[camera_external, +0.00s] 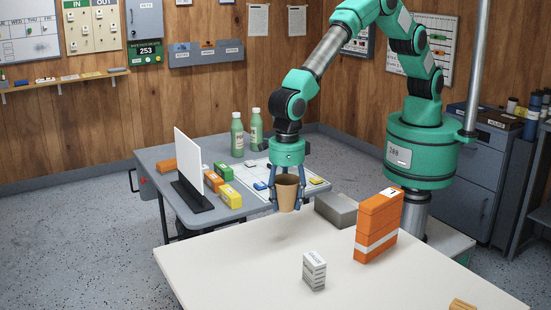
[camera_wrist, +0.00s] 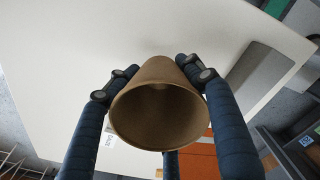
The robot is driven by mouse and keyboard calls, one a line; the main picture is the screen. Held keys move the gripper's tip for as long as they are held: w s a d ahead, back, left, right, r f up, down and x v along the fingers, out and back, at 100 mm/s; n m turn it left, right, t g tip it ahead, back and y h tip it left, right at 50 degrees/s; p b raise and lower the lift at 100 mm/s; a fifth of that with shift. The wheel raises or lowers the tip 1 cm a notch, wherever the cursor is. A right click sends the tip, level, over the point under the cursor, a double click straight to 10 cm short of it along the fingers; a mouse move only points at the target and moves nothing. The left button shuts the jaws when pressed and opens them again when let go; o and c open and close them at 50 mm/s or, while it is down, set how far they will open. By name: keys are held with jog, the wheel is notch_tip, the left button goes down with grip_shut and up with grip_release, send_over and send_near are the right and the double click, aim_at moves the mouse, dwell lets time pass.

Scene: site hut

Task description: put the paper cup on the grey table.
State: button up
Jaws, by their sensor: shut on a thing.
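The paper cup (camera_external: 288,195) is plain brown and held upright in my gripper (camera_external: 287,190). The fingers are shut around its sides. In the wrist view the cup (camera_wrist: 158,112) shows its open mouth, with blue fingers of my gripper (camera_wrist: 158,72) on either side. It hangs in the air above the white table, near that table's far side. The grey table (camera_external: 205,150) stands behind and to the left, against the corner walls. The cup's exact height is hard to tell.
The grey table carries a white screen (camera_external: 189,160), green bottles (camera_external: 237,135), small coloured boxes (camera_external: 230,194) and a pale sheet. The white table (camera_external: 235,265) holds a tall orange box (camera_external: 377,228), a small white box (camera_external: 314,270) and a grey block (camera_external: 337,209).

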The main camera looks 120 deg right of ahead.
jog(key=w+d+m, duration=0.1)
jog(key=d, duration=0.4)
jog(key=w+d+m, duration=0.1)
jog(key=d, duration=0.5)
jog(key=w+d+m, duration=0.1)
jog(key=d+m, duration=0.1)
jog(key=d, duration=0.4)
jog(key=shift+w, duration=0.35)
jog(key=d+m, duration=0.1)
jog(key=d, duration=0.4)
jog(key=d+m, duration=0.2)
jog(key=d, duration=0.4)
jog(key=d+m, duration=0.1)
jog(key=d, duration=0.5)
jog(key=shift+d, duration=0.1)
jog(key=s+d+m, duration=0.3)
jog(key=d+m, duration=0.2)
jog(key=d, duration=1.2)
jog(key=m, duration=0.4)
send_over(215, 160)
jog(key=shift+a+p, duration=0.25)
jog(key=shift+p, duration=0.15)
jog(key=shift+f+b, duration=0.7)
jog(key=shift+f, duration=2.35)
jog(key=shift+f+b, duration=0.45)
jog(key=shift+f, duration=1.45)
